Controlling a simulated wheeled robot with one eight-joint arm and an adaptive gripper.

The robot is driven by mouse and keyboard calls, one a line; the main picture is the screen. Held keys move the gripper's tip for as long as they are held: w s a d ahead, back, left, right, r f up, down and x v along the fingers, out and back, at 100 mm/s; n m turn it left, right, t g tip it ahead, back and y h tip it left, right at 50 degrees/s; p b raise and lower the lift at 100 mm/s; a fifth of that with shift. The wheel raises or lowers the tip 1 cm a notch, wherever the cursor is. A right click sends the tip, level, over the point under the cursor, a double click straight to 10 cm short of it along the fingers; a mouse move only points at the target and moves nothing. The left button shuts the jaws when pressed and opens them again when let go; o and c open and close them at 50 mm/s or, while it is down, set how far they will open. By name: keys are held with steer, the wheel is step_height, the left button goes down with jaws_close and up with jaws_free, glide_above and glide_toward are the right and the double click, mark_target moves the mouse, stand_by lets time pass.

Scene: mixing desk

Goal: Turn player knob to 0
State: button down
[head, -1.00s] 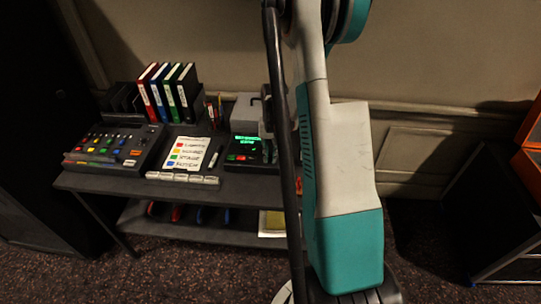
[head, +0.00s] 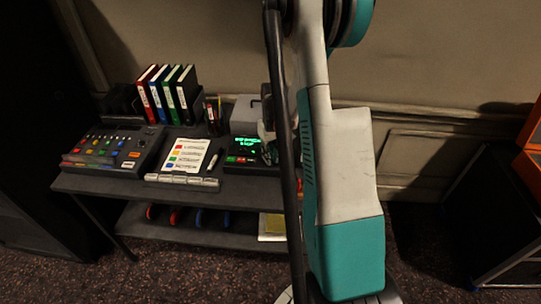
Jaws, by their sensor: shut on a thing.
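The player (head: 236,163) is a dark box on the desk with a green lit screen (head: 245,146) and small red and green buttons along its front. Its screen text is too small to read. My gripper (head: 269,152) is at the player's right side, partly hidden behind my own arm. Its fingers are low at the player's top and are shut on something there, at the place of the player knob. The knob itself is covered, so its setting cannot be seen.
The desk (head: 110,187) also holds a mixing console (head: 115,150), a sheet with coloured labels (head: 187,155), and several binders (head: 168,92). A grey box (head: 244,108) stands behind the player. A black cabinet with orange boxes (head: 528,165) stands at far right.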

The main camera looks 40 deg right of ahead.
stand_by(0.3)
steer(key=c, duration=1.5)
jaws_free()
steer(key=shift+c, duration=0.2)
step_height(320, 180, up, 12)
steer(key=shift+d, duration=0.3)
